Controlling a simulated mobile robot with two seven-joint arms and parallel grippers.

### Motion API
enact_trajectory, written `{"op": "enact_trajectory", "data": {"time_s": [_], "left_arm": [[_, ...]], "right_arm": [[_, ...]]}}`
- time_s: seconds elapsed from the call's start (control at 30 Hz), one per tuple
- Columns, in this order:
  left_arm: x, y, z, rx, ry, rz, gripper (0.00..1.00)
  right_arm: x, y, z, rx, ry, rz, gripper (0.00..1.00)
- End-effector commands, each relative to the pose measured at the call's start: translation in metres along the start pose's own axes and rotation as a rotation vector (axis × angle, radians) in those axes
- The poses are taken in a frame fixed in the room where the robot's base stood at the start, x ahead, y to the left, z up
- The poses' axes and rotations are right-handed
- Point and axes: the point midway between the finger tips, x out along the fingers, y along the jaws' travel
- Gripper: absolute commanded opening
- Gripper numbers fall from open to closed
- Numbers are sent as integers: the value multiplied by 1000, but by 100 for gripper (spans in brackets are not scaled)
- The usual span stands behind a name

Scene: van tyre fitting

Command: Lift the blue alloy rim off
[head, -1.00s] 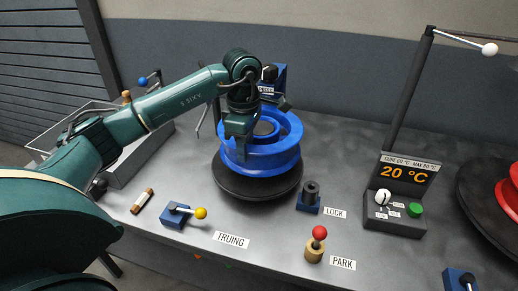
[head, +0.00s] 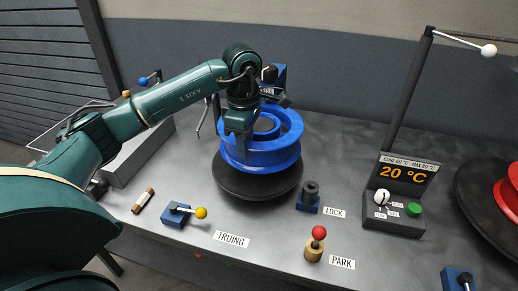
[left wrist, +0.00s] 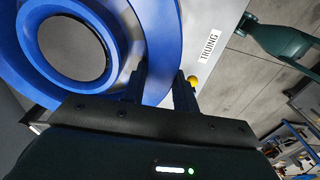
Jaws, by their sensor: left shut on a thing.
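The blue alloy rim (head: 262,159) is over the round black turntable (head: 258,188) in the middle of the bench. It appears roughly level, and whether a gap separates it from the turntable is hard to tell. My left gripper (head: 238,148) reaches down at the rim's left side and is shut on its edge. In the left wrist view the blue rim (left wrist: 163,25) fills the upper left, with its edge between the fingers of my left gripper (left wrist: 160,85). My right gripper is not in view.
A 20 °C display box (head: 405,174) stands right of the rim. A red rim (head: 510,192) is at the right edge.

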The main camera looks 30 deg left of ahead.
Motion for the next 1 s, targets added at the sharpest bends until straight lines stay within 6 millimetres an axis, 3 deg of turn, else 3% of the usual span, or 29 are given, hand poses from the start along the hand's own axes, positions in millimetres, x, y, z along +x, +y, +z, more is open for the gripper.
{"op": "enact_trajectory", "data": {"time_s": [0.27,1.0], "left_arm": [[-2,-1,0,0,-2,7,0],[-2,-33,0,-1,-2,7,0]], "right_arm": [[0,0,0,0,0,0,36],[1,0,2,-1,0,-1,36]]}}
